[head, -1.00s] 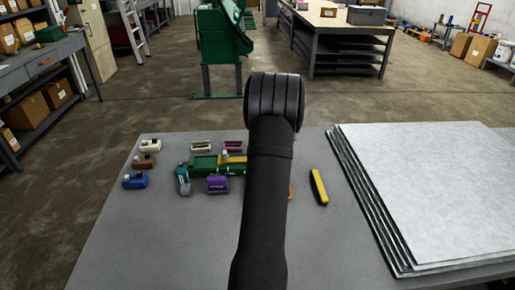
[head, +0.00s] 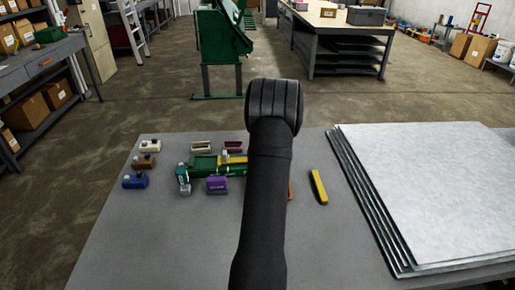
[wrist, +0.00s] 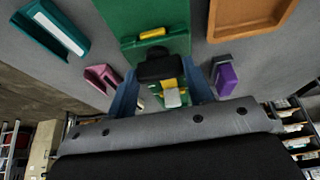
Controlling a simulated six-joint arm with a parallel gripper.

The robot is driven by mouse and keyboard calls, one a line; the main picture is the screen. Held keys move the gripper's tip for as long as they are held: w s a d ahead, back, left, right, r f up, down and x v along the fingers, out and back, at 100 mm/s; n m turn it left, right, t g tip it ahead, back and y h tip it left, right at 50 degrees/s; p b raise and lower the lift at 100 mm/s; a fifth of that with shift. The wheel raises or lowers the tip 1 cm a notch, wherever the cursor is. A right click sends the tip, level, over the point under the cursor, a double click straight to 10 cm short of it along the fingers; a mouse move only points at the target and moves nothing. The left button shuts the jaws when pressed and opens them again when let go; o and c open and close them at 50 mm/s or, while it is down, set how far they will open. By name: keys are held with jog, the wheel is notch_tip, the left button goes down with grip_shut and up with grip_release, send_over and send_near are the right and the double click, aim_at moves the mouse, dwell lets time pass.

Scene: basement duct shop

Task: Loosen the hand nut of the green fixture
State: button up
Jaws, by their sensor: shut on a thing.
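The green fixture (head: 203,165) lies on the grey bench, partly hidden behind my arm in the head view. In the wrist view its green body (wrist: 155,14) runs up from the jaws, with a small yellow bar (wrist: 152,34) across it. A dark, knob-like part, apparently the hand nut (wrist: 158,68), sits between the two blue-grey fingers of my gripper (wrist: 163,88). My gripper is shut on it. A yellow part and a pale block show just below it. The head view hides my fingertips behind my arm.
A purple block (head: 217,184) lies close to the fixture; a teal-and-grey piece (head: 183,179) stands at its left end. Blue (head: 134,181), brown (head: 144,161) and white (head: 150,145) blocks are farther left. A yellow-and-black bar (head: 319,187) and stacked sheet metal (head: 430,185) lie right.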

jog(key=o, duration=1)
jog(key=v, duration=1.7)
jog(key=shift+d+r, duration=0.15)
jog(key=x, duration=1.7)
jog(key=shift+f, duration=0.2)
jog(key=shift+r, duration=0.15)
